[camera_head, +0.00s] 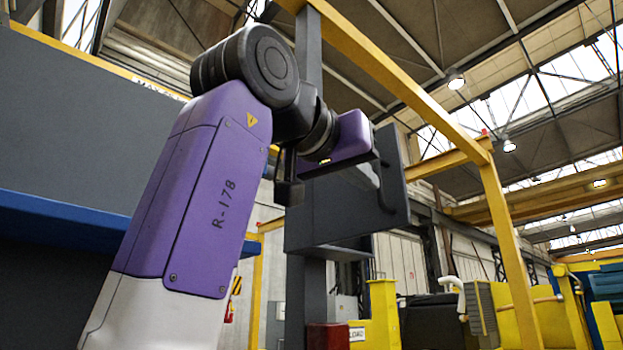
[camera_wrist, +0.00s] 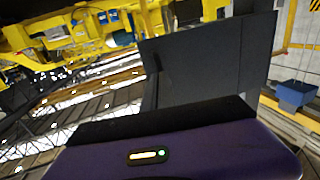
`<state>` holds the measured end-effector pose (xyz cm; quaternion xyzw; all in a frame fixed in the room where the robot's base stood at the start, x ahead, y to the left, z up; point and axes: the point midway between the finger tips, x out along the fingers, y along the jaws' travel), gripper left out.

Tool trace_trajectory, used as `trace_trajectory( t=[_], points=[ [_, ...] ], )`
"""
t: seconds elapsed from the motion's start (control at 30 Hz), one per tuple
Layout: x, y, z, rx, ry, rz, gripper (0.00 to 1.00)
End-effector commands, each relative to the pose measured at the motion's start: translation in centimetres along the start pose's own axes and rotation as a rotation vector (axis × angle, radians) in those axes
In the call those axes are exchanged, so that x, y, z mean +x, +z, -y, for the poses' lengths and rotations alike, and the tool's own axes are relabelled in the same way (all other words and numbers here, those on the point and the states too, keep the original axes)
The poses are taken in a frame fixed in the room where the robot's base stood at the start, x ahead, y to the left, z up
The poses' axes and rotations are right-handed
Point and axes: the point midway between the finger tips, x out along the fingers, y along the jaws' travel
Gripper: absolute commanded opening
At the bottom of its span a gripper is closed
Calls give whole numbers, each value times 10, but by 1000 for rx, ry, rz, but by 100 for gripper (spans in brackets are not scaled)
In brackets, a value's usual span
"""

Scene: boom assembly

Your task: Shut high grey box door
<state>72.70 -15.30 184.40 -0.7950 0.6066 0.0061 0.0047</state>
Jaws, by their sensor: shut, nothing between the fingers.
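The high grey box (camera_head: 325,218) is mounted on a grey post in the head view, behind and below my wrist. Its grey door (camera_head: 396,190) stands open at the right, with a dark curved handle (camera_head: 382,188) on it. My gripper (camera_head: 352,138) is at the end of the purple arm, in front of the box's upper part and left of the door's upper edge. It is shut and empty; its fingertips are hard to make out. In the wrist view, my purple hand fills the bottom, and a large grey panel (camera_wrist: 205,65) lies just beyond it. I cannot tell whether they touch.
A yellow frame (camera_head: 400,80) runs overhead and down at the right (camera_head: 508,250). A dark grey wall with a blue ledge (camera_head: 60,215) is at the left. Yellow machinery (camera_head: 378,315) and a red box (camera_head: 328,336) stand below the grey box.

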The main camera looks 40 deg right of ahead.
Motion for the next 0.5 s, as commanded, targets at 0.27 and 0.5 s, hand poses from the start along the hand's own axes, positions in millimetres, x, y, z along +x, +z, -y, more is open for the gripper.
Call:
trace_trajectory(
  t=[0.27,0.5],
  points=[
    [21,0,0,-1,0,0,0],
    [22,0,0,-1,0,0,0]
  ],
)
